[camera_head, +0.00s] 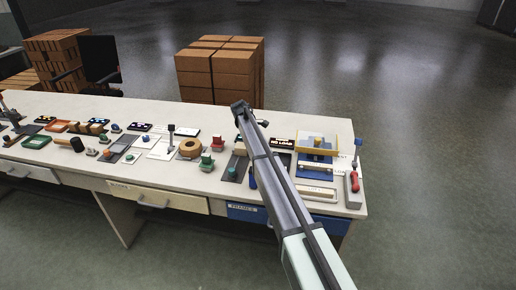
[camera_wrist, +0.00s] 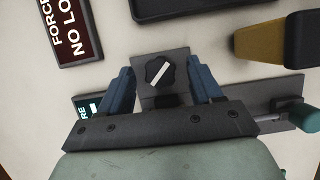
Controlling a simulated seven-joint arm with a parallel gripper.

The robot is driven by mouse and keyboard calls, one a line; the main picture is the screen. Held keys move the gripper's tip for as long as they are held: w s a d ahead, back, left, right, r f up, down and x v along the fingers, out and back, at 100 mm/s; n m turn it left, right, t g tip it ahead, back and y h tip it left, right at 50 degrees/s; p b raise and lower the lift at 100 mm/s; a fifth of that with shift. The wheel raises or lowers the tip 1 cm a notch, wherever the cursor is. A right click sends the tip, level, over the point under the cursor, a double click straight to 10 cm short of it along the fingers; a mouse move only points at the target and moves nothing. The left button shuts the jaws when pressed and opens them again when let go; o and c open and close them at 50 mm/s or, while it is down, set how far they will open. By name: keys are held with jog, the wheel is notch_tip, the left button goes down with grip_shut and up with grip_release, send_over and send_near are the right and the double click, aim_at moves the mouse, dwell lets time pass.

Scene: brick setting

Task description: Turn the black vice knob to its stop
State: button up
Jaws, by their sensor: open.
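The black knob (camera_wrist: 159,71) has a lobed rim and a white pointer bar that slants up to the right. It sits on a small grey plate (camera_wrist: 148,91) in the wrist view. My gripper (camera_wrist: 160,66) is open, with one blue finger on each side of the knob and visible gaps between. Whether the fingertips are level with the knob's height I cannot tell. In the head view my gripper (camera_head: 241,107) is over the back of the bench, and I cannot make out the knob there.
A dark sign (camera_wrist: 75,28) lies upper left in the wrist view. A yellow and black block (camera_wrist: 262,43) and a teal-handled part (camera_wrist: 300,114) are at the right. The bench (camera_head: 190,196) is crowded with small fixtures. Brick stacks (camera_head: 220,70) stand behind it.

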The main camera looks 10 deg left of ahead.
jog(key=shift+c, duration=0.4)
jog(key=c, duration=1)
jog(key=shift+o, duration=0.2)
jog(key=m+g, duration=0.1)
jog(key=m, duration=0.3)
jog(key=shift+w+f+m+g, duration=0.1)
jog(key=shift+w+m+g, duration=0.1)
jog(key=shift+m+g, duration=0.15)
jog(key=m+g, duration=0.1)
jog(key=m, duration=0.1)
jog(key=m+y, duration=0.1)
jog(key=m, duration=0.2)
jog(key=shift+d+g+y, duration=0.15)
jog(key=shift+g+y, duration=0.15)
jog(key=shift+g, duration=0.05)
jog(key=shift+m, duration=0.25)
